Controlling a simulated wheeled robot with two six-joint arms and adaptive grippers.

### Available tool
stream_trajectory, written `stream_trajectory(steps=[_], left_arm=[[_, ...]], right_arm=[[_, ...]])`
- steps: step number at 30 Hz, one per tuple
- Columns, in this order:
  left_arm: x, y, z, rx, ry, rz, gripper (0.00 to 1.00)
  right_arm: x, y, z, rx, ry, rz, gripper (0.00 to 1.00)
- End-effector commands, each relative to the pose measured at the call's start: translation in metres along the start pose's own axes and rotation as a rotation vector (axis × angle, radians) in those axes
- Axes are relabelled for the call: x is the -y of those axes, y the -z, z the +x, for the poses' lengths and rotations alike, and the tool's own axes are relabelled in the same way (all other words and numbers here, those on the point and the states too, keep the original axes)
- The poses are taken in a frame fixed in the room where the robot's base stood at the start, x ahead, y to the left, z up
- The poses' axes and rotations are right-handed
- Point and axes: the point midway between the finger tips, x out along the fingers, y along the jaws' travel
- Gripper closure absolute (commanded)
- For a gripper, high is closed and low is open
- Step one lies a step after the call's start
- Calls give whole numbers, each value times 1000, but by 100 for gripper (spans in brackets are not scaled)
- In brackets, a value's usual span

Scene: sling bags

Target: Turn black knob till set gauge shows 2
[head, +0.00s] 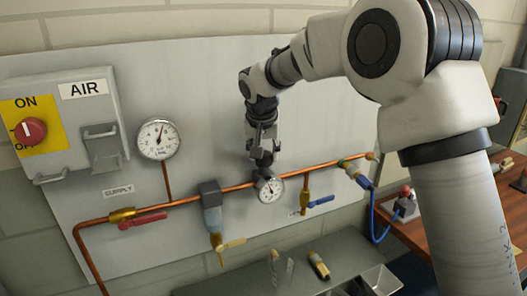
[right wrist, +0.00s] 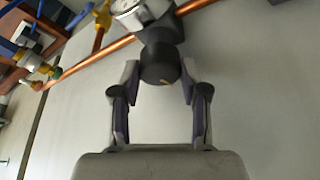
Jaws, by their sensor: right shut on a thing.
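The black knob (right wrist: 160,65) sits on the regulator on the copper pipe, pointing toward my right wrist camera, with a small pale mark on its face. My right gripper (right wrist: 160,80) is closed around it, one finger on each side. In the head view the right gripper (head: 264,155) comes down from above onto the regulator and hides most of the knob. The set gauge (head: 270,190) is a small white dial just below the gripper. Its needle shows, but its numbers are too small to read. My left gripper is not in view.
A larger supply gauge (head: 158,139), a red valve handle (head: 143,220) and a grey filter unit (head: 211,200) are left of the regulator. A blue valve handle (head: 321,201) and a blue hose (head: 376,225) are to its right. A grey shelf (head: 225,285) lies below.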

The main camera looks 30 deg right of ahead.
Motion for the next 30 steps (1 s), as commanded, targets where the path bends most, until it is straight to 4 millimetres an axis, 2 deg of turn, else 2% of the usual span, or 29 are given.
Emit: stream_trajectory(steps=[11,24,30], left_arm=[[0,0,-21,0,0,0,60],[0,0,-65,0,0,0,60],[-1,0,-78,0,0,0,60]], right_arm=[[-2,1,-2,2,81,-193,90],[-4,3,-3,3,239,-570,90],[-4,3,-1,2,309,-740,90]])
